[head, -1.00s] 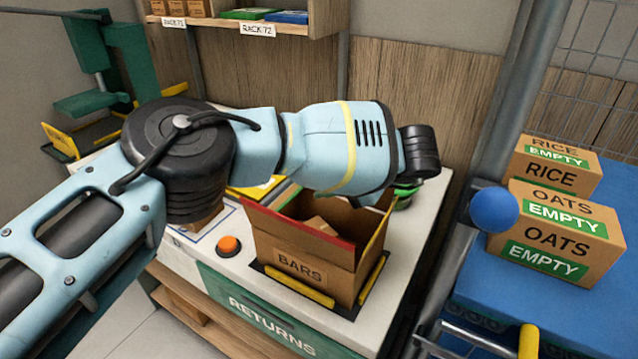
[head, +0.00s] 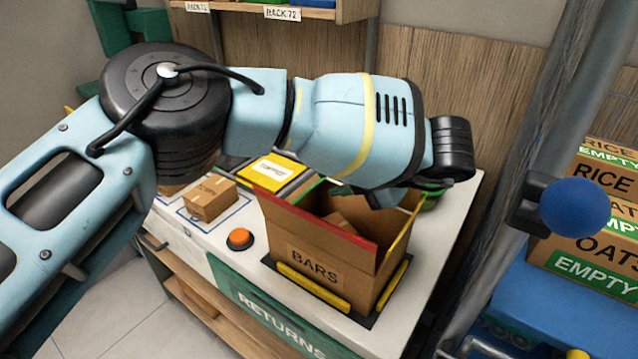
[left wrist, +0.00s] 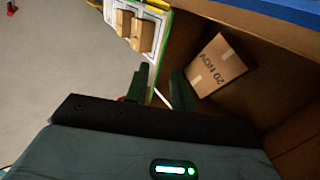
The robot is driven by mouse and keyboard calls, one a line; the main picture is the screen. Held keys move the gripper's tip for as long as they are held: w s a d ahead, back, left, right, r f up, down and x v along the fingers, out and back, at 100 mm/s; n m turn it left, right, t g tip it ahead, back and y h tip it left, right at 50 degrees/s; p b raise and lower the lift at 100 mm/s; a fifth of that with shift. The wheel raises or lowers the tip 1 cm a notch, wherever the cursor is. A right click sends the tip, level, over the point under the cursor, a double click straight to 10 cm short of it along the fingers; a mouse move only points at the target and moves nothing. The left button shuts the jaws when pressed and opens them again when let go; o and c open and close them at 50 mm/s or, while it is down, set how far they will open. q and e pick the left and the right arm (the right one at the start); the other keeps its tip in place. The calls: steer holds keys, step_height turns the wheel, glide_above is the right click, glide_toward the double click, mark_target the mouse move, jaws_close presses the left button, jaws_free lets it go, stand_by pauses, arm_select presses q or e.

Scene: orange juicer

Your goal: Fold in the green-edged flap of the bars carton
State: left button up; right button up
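The open bars carton (head: 315,262) stands upright on the white counter, its front flap edged red and its right flap edged yellow. A bit of the green-edged flap (head: 312,186) shows at its left; my arm hides the rest. In the left wrist view, a green edge (left wrist: 167,25) runs down the carton's side toward my left gripper (left wrist: 161,85). Its two dark fingers are apart, with that edge's line between them; I cannot tell whether they touch it. A small box (left wrist: 217,65) marked "20 NOV" lies inside the carton. My right gripper is out of view.
A small brown box (head: 210,197), an orange button (head: 240,239) and a yellow tray (head: 272,172) are left of the carton. Yellow strips on a black base border the carton. Rice and oats cartons (head: 585,235) stand right, behind a post with a blue ball (head: 575,207).

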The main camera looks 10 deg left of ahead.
mark_target(316, 185)
arm_select(q)
steer(key=shift+x, duration=2.4)
jaws_close()
